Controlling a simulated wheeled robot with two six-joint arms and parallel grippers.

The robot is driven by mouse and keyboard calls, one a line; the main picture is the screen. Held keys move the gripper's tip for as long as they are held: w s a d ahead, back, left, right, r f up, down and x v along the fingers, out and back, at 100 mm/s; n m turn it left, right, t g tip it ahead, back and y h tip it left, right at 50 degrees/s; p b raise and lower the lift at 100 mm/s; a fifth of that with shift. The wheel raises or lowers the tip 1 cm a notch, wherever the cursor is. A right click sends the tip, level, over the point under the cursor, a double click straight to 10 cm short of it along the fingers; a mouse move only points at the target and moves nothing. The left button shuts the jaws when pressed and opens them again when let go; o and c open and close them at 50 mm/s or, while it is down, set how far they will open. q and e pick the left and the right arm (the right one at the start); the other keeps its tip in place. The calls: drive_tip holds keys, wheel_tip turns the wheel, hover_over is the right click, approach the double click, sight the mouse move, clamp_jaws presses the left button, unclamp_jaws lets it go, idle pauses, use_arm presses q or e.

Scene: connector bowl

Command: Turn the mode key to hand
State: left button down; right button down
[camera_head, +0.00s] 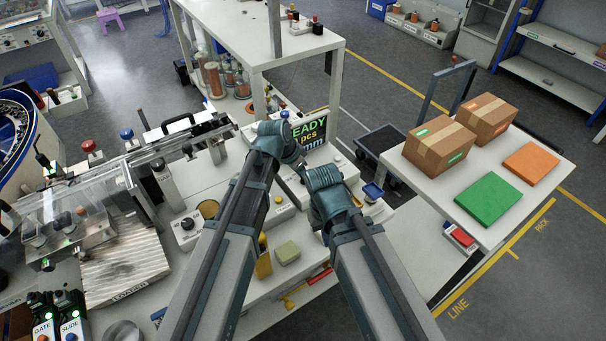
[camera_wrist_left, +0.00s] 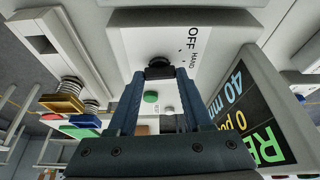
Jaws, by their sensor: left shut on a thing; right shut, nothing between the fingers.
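The mode key is a dark round knob (camera_wrist_left: 160,66) on a white panel (camera_wrist_left: 135,45) in the left wrist view, with the words OFF and HAND printed beside it. My left gripper (camera_wrist_left: 160,74) is shut on the knob, one dark finger on each side. The fingers hide part of the knob, and I cannot tell which word it points at. In the head view my left wrist hides the key. My right gripper (camera_head: 325,180) is shut and empty over the bench, apart from the key; its fingertips are hard to make out.
A display screen (camera_head: 310,128) with green and yellow text stands close to the left wrist; it also fills the right of the left wrist view (camera_wrist_left: 255,110). A green button (camera_wrist_left: 150,97) sits below the key. A side table with boxes (camera_head: 438,142) stands at the right.

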use_arm(q)
drive_tip(key=shift+m, duration=0.5)
drive_tip(key=shift+c, duration=1.6)
unclamp_jaws()
drive_tip(key=p+v, duration=1.2)
drive_tip(key=v, duration=0.1)
drive_tip(key=shift+a+r+p, duration=0.2)
drive_tip(key=shift+r+p, duration=0.15)
drive_tip(key=shift+p, duration=0.05)
use_arm(e)
wheel_tip(320, 180, up, 13)
drive_tip(key=shift+f, duration=0.15)
use_arm(q)
drive_tip(key=shift+w, duration=0.1)
